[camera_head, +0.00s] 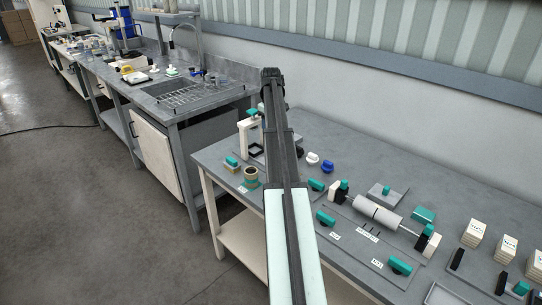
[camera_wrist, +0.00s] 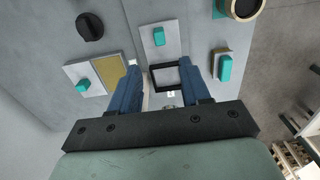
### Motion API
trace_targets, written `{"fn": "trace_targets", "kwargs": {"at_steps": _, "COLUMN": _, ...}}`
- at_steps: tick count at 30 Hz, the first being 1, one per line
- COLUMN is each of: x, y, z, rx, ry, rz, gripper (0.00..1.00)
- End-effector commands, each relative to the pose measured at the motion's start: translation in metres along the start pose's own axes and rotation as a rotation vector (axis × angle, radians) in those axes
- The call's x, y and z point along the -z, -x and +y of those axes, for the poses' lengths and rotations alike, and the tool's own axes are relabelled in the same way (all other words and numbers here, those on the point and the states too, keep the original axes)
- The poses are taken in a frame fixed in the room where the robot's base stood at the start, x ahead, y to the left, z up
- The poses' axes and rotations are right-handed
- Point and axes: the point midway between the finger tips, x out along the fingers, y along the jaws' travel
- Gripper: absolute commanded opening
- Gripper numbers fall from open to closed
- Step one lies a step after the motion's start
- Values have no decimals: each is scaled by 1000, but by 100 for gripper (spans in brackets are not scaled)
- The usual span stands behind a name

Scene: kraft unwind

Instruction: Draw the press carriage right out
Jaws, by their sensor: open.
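A cream upright frame with a teal knob, seemingly the press (camera_head: 245,138), stands at the left end of the bench, partly hidden by my arm. A black square ring (camera_head: 257,150) sits low in it. In the wrist view a black square ring (camera_wrist: 154,80) lies between my fingers, and a grey plate with a teal knob (camera_wrist: 158,37) lies beyond it. I cannot tell for certain which part is the carriage. My gripper (camera_wrist: 160,68) is open, its two blue fingers apart, with nothing visibly held. In the head view its fingers cannot be made out.
Teal-knobbed blocks (camera_wrist: 83,86) and (camera_wrist: 224,68) lie on either side of the fingers. A round cup (camera_head: 251,177) stands near the bench's left edge. A white roller (camera_head: 377,214) and several cream blocks stand to the right. A sink bench (camera_head: 195,100) is behind left.

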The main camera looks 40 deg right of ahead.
Motion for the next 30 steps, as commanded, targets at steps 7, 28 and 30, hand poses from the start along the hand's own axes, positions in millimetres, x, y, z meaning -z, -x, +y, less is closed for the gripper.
{"fn": "trace_targets", "kwargs": {"at_steps": 7, "x": -1, "y": -24, "z": 0, "rx": 2, "ry": 4, "rz": 0, "gripper": 47}}
{"fn": "trace_targets", "kwargs": {"at_steps": 28, "x": 0, "y": -128, "z": 1, "rx": 1, "ry": 2, "rz": 1, "gripper": 47}}
{"fn": "trace_targets", "kwargs": {"at_steps": 30, "x": 0, "y": -132, "z": 1, "rx": 1, "ry": 2, "rz": 1, "gripper": 47}}
